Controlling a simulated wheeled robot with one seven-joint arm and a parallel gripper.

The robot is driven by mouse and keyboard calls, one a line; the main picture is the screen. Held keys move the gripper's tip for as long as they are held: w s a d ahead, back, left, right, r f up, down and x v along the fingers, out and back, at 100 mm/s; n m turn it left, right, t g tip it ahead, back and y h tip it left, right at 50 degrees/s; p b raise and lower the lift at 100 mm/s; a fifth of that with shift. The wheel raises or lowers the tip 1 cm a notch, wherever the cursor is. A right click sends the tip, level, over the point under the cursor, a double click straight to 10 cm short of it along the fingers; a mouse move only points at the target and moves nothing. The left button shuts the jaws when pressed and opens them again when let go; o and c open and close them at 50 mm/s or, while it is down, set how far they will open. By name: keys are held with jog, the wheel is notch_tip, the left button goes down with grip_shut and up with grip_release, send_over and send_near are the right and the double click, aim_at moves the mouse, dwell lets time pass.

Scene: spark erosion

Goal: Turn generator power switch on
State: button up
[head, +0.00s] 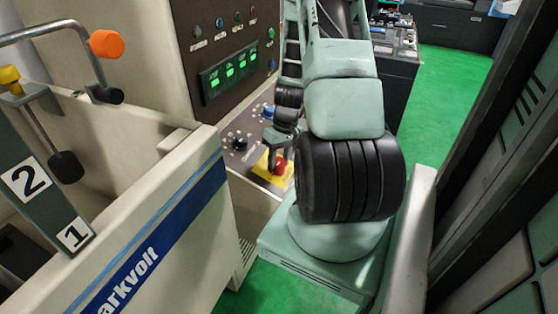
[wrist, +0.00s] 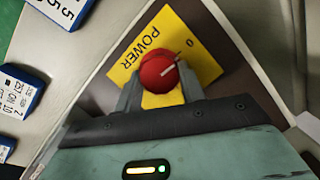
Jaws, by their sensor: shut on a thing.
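The generator power switch is a red round knob (wrist: 158,73) on a yellow plate (wrist: 195,30) marked POWER and 0. A pale line on the knob points up and right, toward the 0. My gripper (wrist: 160,88) has one grey finger on each side of the knob and is shut on it. In the head view the red knob (head: 281,166) and yellow plate (head: 262,170) sit low on the sloped control panel, with my gripper (head: 279,150) over them, partly hiding the knob.
Black and blue knobs (head: 240,143) lie beside the switch. Green displays (head: 228,73) are above. A white Sparkvolt tank wall (head: 150,240) with an orange-knobbed lever (head: 106,43) stands at left. Blue-edged number blocks (wrist: 22,95) lie left in the wrist view. Green floor is open behind.

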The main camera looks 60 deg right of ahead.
jog(key=m+b, duration=0.1)
jog(key=m, duration=0.1)
jog(key=m+y+b, duration=0.1)
jog(key=m, duration=0.1)
jog(key=shift+s+d+f+t, duration=0.15)
jog(key=shift+f+t, duration=0.05)
jog(key=shift+t, duration=0.2)
jog(key=m+t+b, duration=0.1)
jog(key=m+b, duration=0.1)
jog(key=m, duration=0.2)
jog(key=shift+s+y+b, duration=0.1)
jog(key=shift+y+b, duration=0.25)
jog(key=shift+y, duration=0.05)
jog(key=m+b, duration=0.1)
jog(key=m, duration=0.1)
jog(key=m+t+b, duration=0.1)
jog(key=m, duration=0.2)
jog(key=shift+s+f+t+b, duration=0.1)
jog(key=shift+t+b, duration=0.2)
jog(key=shift+s+m+t+b, duration=0.1)
jog(key=shift+m+t+b, duration=0.6)
jog(key=shift+m, duration=1)
jog(key=shift+b, duration=0.3)
jog(key=o, duration=1)
jog(key=shift+c, duration=0.2)
